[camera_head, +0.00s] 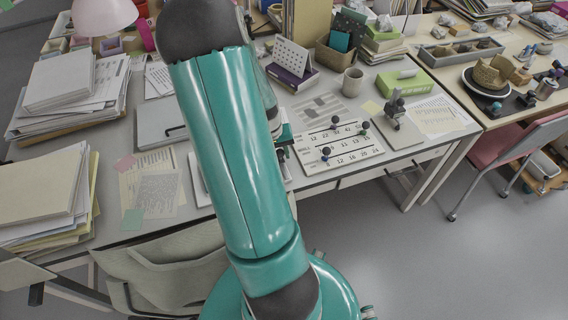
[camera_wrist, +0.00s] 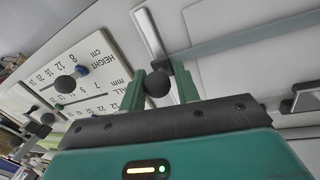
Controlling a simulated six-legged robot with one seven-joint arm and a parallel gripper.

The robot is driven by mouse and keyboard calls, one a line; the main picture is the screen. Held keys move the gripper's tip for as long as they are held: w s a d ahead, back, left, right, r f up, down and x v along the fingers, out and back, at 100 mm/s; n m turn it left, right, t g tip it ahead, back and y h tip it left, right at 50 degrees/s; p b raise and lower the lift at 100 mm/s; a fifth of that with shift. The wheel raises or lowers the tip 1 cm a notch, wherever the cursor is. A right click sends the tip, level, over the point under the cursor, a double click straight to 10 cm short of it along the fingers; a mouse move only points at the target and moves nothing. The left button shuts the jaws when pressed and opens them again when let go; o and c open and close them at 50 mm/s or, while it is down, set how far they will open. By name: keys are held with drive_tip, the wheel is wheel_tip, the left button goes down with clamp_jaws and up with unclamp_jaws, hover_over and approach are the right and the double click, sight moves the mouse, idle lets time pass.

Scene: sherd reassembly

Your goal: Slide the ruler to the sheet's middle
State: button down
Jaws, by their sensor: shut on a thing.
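In the wrist view, the two green fingers of my gripper (camera_wrist: 161,88) are closed around a dark round knob (camera_wrist: 157,83). A flat blue-grey strip, which looks like the ruler (camera_wrist: 250,34), runs from beside the fingers to the upper right. It lies across a pale surface that looks like the sheet (camera_wrist: 235,70). Whether the knob is fixed to the strip is hidden by the fingers. In the head view my teal arm covers most of this area; only a pale left edge of the sheet (camera_head: 199,182) shows.
A chair (camera_head: 160,270) stands in front.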

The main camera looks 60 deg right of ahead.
drive_tip(key=shift+w+d+r, duration=0.1)
drive_tip(key=shift+w+d, duration=0.2)
drive_tip(key=shift+d, duration=0.25)
drive_tip(key=shift+w+d, duration=0.25)
drive_tip(key=shift+d, duration=0.3)
drive_tip(key=c, duration=1.2)
unclamp_jaws()
drive_tip(key=shift+s, duration=0.1)
drive_tip(key=shift+a, duration=0.1)
drive_tip(key=r, duration=0.4)
drive_tip(key=w+a+r, duration=0.1)
drive_tip(key=r, duration=0.4)
drive_tip(key=w+r, duration=0.1)
drive_tip(key=r, duration=0.3)
drive_tip(key=shift+w+a+r, duration=0.25)
